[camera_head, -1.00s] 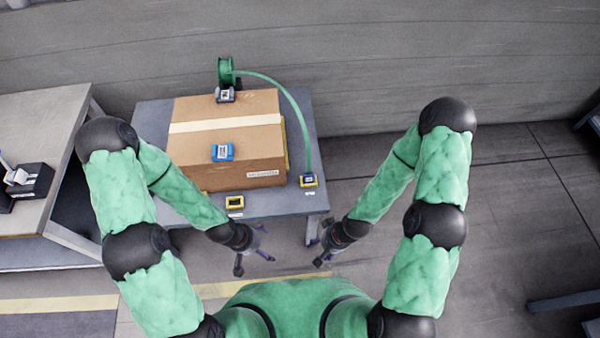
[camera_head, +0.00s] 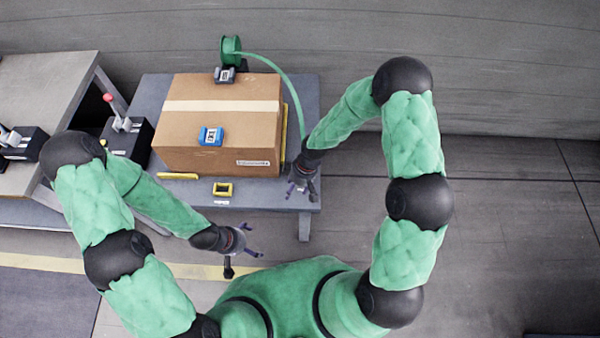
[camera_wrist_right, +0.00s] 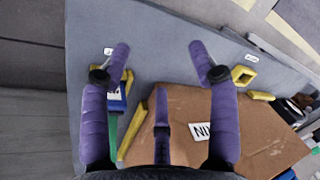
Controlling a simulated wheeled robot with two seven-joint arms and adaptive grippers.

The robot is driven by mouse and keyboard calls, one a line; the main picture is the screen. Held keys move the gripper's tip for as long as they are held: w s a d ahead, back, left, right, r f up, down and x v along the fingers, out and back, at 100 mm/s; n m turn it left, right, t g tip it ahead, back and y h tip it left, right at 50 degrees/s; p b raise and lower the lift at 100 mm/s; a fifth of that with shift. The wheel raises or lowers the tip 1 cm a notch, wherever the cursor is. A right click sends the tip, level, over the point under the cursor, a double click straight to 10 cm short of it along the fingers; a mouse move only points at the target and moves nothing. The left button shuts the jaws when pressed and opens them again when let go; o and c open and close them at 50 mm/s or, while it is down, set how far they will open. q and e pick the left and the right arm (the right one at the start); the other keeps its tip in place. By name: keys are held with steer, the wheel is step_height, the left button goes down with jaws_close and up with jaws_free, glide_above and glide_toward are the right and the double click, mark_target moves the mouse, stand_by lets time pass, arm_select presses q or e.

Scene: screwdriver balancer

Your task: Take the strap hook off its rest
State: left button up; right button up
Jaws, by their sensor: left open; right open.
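The strap hook (camera_wrist_right: 117,102), blue with a white label, sits at its yellow rest (camera_wrist_right: 128,78) in the right wrist view. The green strap (camera_head: 288,85) arcs to it from the reel (camera_head: 230,50) behind the carton. In the head view, my right gripper (camera_head: 301,188) covers the hook at the table's front right corner. My right gripper is open; in the wrist view its fingers (camera_wrist_right: 160,50) spread above the hook, which lies partly behind the left finger. Contact cannot be told. My left gripper (camera_head: 246,250) is open and empty in front of the table.
A brown carton (camera_head: 218,150) fills much of the grey table (camera_head: 305,120), with a blue labelled block (camera_head: 210,136) on it. An empty yellow frame (camera_head: 222,189) sits at the front edge. A black box with a red-topped lever (camera_head: 125,135) stands left of the carton.

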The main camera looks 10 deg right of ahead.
steer(key=w+d+r+n+h+b, duration=0.1)
steer(key=w+n, duration=0.1)
steer(key=w, duration=0.1)
steer(key=w+d+r+n+h, duration=0.1)
steer(key=w+r+n, duration=0.1)
steer(key=w, duration=0.1)
steer(key=w+d+r+n+h+b, duration=0.1)
steer(key=w+r+n, duration=0.1)
steer(key=w, duration=0.1)
steer(key=shift+w+d+r+n+b, duration=0.2)
steer(key=shift+w+d+n+b, duration=0.1)
steer(key=shift+d+b, duration=0.1)
steer(key=f+b, duration=0.1)
steer(key=f, duration=0.2)
steer(key=f+b, duration=0.2)
steer(key=f, duration=0.1)
steer(key=d+f+b, duration=0.1)
steer(key=f, duration=0.2)
steer(key=shift+s+d+f, duration=0.1)
steer(key=shift+s+f, duration=0.05)
steer(key=shift+s, duration=0.2)
steer(key=shift+w+f+b, duration=0.1)
steer(key=shift+f+b, duration=0.2)
steer(key=shift+f, duration=0.15)
steer(key=shift+c, duration=0.3)
jaws_close()
